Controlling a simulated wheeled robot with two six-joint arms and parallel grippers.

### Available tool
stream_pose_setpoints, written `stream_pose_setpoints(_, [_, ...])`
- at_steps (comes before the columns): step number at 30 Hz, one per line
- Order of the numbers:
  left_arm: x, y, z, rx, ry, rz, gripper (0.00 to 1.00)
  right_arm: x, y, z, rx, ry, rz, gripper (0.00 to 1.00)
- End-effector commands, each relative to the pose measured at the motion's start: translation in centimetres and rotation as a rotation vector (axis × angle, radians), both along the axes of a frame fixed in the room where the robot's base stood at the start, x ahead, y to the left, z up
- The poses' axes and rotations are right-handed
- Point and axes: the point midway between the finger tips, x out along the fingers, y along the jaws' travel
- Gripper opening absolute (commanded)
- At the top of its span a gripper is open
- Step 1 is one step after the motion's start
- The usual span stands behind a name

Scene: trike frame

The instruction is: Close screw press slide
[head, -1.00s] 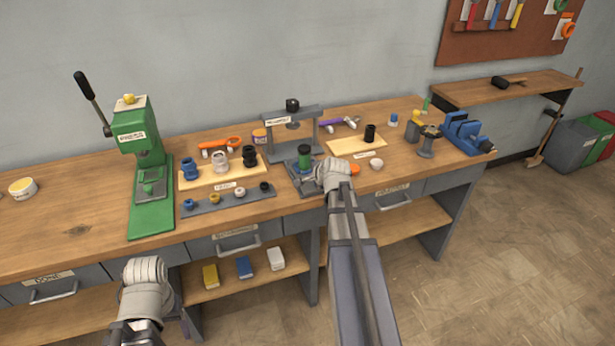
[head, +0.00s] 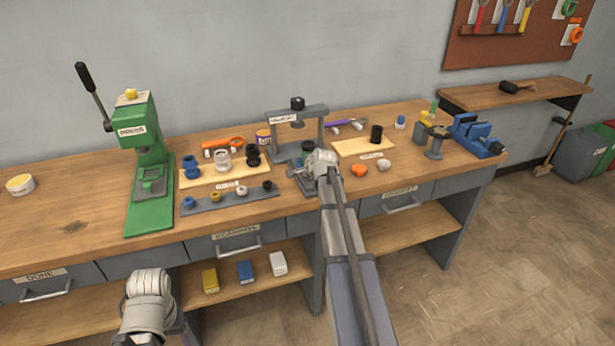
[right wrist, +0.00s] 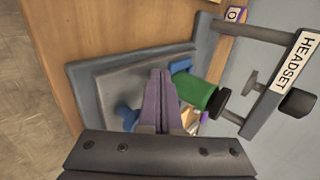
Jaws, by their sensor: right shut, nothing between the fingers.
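The screw press (head: 322,124) is a grey frame with a black knob on top, standing on the bench; its HEADSET label (right wrist: 293,62) shows in the right wrist view. Its grey slide (head: 303,183) is at the base, partly hidden by my right arm. In the right wrist view the slide plate (right wrist: 115,80) carries a green cylinder (right wrist: 196,91) with blue parts beside it, close to the press screw. My right gripper (right wrist: 160,75) is shut and empty over the slide, beside the green cylinder; contact is unclear. My left gripper (head: 150,285) is low in front of the bench, its fingers hidden.
A green arbor press (head: 150,215) stands to the left. A wooden tray (head: 220,175) and a grey strip (head: 215,203) with small parts lie between. Right of the slide are an orange piece (head: 359,170), a white piece (head: 384,164) and a board (head: 350,148) with a black cylinder.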

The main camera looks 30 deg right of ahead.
Motion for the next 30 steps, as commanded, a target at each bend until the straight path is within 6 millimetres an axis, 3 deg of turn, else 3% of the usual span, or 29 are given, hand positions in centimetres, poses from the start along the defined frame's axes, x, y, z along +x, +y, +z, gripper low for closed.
stream_pose_setpoints(9, [0.0, 0.0, 0.0, 0.0, 0.0, 0.0, 0.69, 0.1, 0.0, 0.0, 0.0, 0.0, 0.0, 0.0])
stream_pose_setpoints(16, [0.0, 0.0, 0.0, 0.0, 0.0, 0.0, 0.69, 1.5, -0.4, 0.0, 0.0, 0.0, 0.0, 0.0])
stream_pose_setpoints(23, [0.0, 0.0, 0.0, 0.0, 0.0, 0.0, 0.69, 5.1, -1.3, 0.0, 0.0, 0.0, 0.0, 0.0])
stream_pose_setpoints(30, [0.0, 0.0, 0.0, 0.0, 0.0, 0.0, 0.69, 10.2, -2.5, 0.0, 0.001, 0.0, 0.001, 0.0])
